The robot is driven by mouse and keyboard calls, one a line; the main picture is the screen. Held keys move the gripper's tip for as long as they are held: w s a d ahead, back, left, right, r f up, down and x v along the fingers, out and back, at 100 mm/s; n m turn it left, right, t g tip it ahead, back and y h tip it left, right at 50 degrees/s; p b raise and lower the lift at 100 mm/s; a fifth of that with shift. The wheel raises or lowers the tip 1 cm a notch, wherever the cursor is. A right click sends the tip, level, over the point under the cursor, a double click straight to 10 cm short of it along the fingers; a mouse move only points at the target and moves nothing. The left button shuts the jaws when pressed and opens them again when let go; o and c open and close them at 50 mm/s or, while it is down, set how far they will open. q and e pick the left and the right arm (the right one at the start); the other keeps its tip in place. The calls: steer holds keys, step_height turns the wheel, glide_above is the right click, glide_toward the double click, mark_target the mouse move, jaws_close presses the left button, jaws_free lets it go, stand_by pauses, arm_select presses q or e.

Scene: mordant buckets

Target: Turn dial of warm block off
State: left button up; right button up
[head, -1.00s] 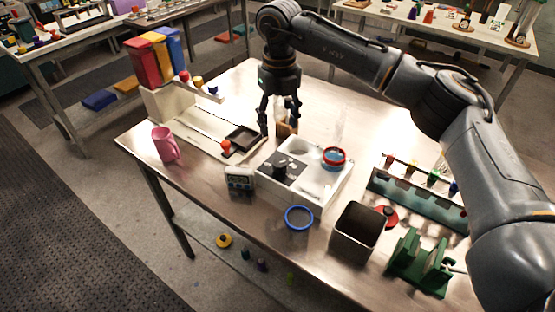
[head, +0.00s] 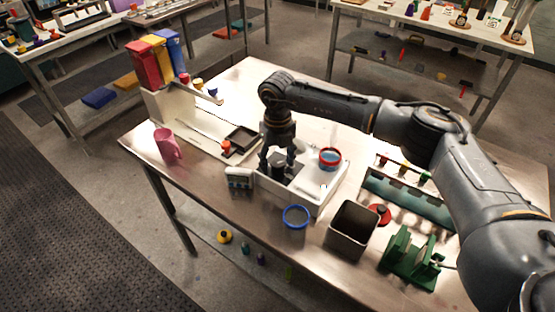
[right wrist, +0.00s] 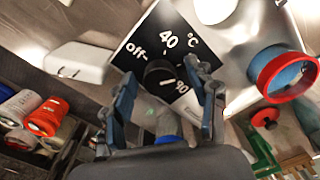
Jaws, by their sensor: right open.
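The warm block (head: 318,193) is a white box near the table's middle, with a black dial panel on its left part. In the right wrist view the panel (right wrist: 183,24) reads "off", "40 °C" and "90". Its round black dial (right wrist: 158,73) sits between these marks; I cannot tell where it points. My right gripper (head: 280,165) is over the panel, pointing down. In the right wrist view its open fingers (right wrist: 160,78) are on either side of the dial. Whether they touch it is unclear. My left gripper is not in view.
A red-rimmed cup (head: 330,158) sits in the warm block's right part. A small timer (head: 239,178) stands left of the block and a blue-rimmed cup (head: 296,216) in front. A metal bin (head: 352,229) and a green stand (head: 411,257) are at right.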

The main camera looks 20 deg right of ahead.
steer(key=c, duration=1.2)
steer(key=shift+o, duration=0.2)
